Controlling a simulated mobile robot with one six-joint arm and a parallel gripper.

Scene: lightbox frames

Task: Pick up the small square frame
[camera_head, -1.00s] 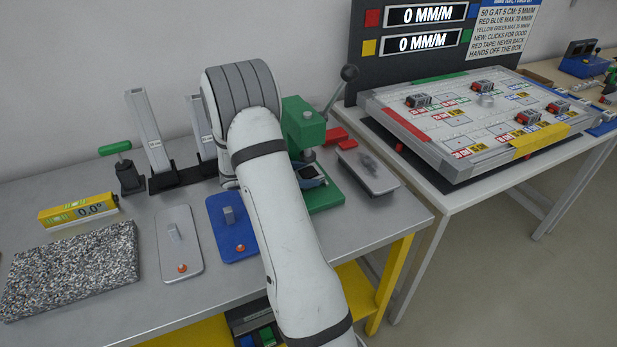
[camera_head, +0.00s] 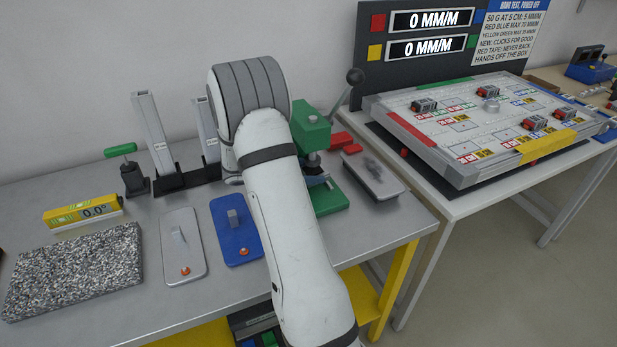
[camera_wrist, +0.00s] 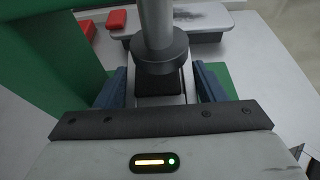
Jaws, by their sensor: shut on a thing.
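My gripper (camera_wrist: 162,88) is at the base of the green hand press, with its two blue-grey fingers on either side of a small grey piece with a dark centre. This piece appears to be the small square frame (camera_wrist: 160,101), and the fingers are closed on its sides. It sits directly below the press's grey round ram (camera_wrist: 160,48), which hides its far part. I cannot tell whether the ram touches it. In the head view my arm covers most of the gripper, and the frame cannot be made out there.
The green press (camera_head: 312,130) with its lever stands close around my gripper. Red blocks (camera_head: 343,140) and a grey tray (camera_head: 375,178) lie to its right. A blue plate (camera_head: 237,245), a grey plate (camera_head: 180,255) and a granite slab (camera_head: 75,270) lie left.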

